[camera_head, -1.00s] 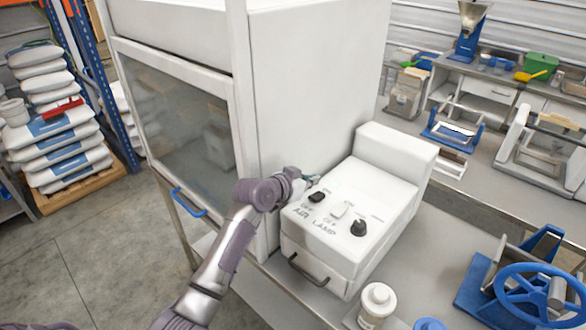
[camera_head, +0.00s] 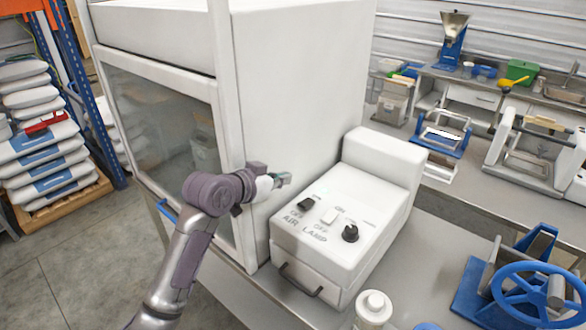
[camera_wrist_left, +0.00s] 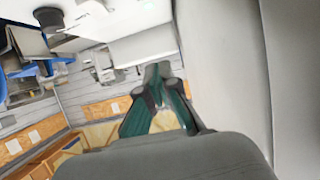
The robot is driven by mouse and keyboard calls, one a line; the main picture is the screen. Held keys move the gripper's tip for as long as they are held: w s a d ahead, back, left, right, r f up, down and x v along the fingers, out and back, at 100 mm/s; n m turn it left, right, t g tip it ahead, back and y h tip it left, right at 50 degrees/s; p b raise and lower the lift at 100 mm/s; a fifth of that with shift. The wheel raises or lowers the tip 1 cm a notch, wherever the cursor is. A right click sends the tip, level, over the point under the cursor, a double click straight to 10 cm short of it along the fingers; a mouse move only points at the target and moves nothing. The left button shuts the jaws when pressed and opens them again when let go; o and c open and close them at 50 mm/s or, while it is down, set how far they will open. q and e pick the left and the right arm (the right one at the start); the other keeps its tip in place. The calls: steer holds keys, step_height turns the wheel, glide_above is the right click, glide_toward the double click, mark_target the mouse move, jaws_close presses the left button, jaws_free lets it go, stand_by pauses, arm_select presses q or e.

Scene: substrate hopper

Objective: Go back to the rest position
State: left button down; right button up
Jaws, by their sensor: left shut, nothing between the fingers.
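My left gripper (camera_head: 283,180) is shut and empty, with its fingertips close together. It is in the air beside the side wall of the white cabinet (camera_head: 290,100), above and behind the left edge of the white control box (camera_head: 345,220). It also shows in the left wrist view (camera_wrist_left: 158,72), with its green-and-dark fingers closed. The control box carries a black AIR switch (camera_head: 306,203), a white LAMP switch (camera_head: 329,215) and a black knob (camera_head: 350,233). The fingers look apart from the switches. My right gripper is not in view.
The cabinet's glass front (camera_head: 165,125) has a blue handle (camera_head: 167,210). A white bottle (camera_head: 374,308) and a blue handwheel (camera_head: 530,293) stand on the bench at the lower right. White sacks (camera_head: 40,150) are stacked at the left. Floor is clear at the lower left.

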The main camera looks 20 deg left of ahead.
arm_select(q)
steer(key=s+d+f+g+y, duration=0.1)
steer(key=s+d+f+g, duration=0.15)
steer(key=s+f, duration=0.65)
steer(key=s+f+n+g+y, duration=0.1)
steer(key=s+f+g+y, duration=0.15)
steer(key=s+f, duration=0.8)
steer(key=s+f+n+g+y, duration=0.1)
steer(key=s+f+g, duration=0.25)
steer(key=s, duration=1.35)
step_height(320, 180, down, 30)
steer(key=r+g+b, duration=0.1)
steer(key=g+b, duration=0.1)
steer(key=b, duration=0.3)
steer(key=s+a+f+b, duration=0.1)
steer(key=s+f+b, duration=0.1)
steer(key=s+f, duration=0.6)
steer(key=s+a+f+g+b, duration=0.1)
steer(key=s+f+b, duration=0.1)
steer(key=s+f, duration=0.7)
step_height(320, 180, down, 5)
steer(key=shift+a+r, duration=0.15)
steer(key=shift+a, duration=0.15)
steer(key=shift+s, duration=0.1)
